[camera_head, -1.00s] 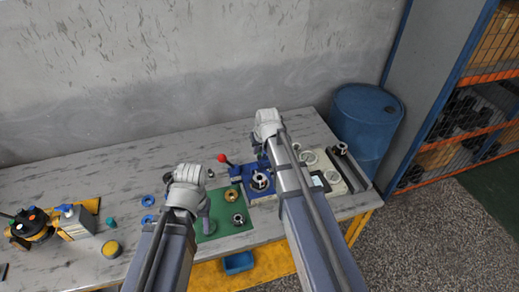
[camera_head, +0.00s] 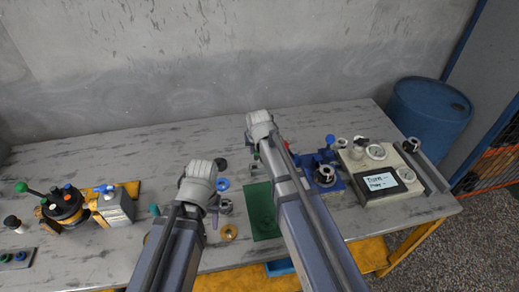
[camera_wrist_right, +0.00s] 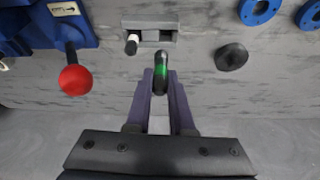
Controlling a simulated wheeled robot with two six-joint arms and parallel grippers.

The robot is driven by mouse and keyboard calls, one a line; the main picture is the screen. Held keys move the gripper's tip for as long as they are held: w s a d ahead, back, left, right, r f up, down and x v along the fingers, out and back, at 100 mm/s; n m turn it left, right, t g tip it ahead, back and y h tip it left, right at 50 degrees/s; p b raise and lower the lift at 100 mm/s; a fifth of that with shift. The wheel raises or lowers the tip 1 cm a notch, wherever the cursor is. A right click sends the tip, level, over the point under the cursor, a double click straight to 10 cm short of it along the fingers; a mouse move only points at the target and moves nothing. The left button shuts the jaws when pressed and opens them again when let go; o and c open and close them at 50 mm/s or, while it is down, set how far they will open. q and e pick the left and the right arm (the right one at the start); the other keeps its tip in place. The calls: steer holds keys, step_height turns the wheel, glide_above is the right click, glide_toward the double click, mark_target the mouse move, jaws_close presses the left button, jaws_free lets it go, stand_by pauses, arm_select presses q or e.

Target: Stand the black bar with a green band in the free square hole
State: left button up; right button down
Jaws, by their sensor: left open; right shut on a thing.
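In the right wrist view, my right gripper (camera_wrist_right: 161,77) is shut on the black bar with a green band (camera_wrist_right: 161,62), its end close to the grey block (camera_wrist_right: 168,20). The block has a dark opening beside the bar's end; whether the bar touches the block cannot be told. A second black bar with a white band (camera_wrist_right: 132,44) stands at the block's left side. In the head view, my right gripper's fingers and the bar are mostly hidden behind my arm. My left gripper (camera_head: 213,214) is open and empty, above the table left of the green mat (camera_head: 262,212).
A red ball-ended lever (camera_wrist_right: 75,79) stands left of the block; a black round part (camera_wrist_right: 231,57) and blue rings (camera_wrist_right: 260,10) lie right of it. In the head view, a blue fixture (camera_head: 325,174) and a cream display unit (camera_head: 383,184) stand right. The table's back strip is clear.

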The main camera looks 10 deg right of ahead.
mark_target(255, 158)
steer(key=shift+w+a+f, duration=0.15)
steer(key=shift+a, duration=0.15)
arm_select(q)
steer(key=shift+w+a+f, duration=0.1)
steer(key=shift+a+f, duration=0.1)
steer(key=shift+f+b, duration=1.7)
steer(key=shift+b, duration=0.05)
arm_select(e)
steer(key=shift+f, duration=1.75)
arm_select(q)
steer(key=shift+f+b, duration=1.15)
arm_select(e)
steer(key=shift+f, duration=1.15)
arm_select(q)
steer(key=shift+s+f+b, duration=0.2)
steer(key=shift+b, duration=0.1)
arm_select(e)
steer(key=shift+d+f, duration=0.1)
steer(key=shift+f, duration=0.05)
arm_select(q)
steer(key=shift+s+f, duration=0.1)
steer(key=shift+s, duration=0.05)
arm_select(e)
steer(key=shift+c, duration=1.5)
jaws_free()
steer(key=shift+s+f, duration=0.1)
steer(key=shift+s, duration=0.1)
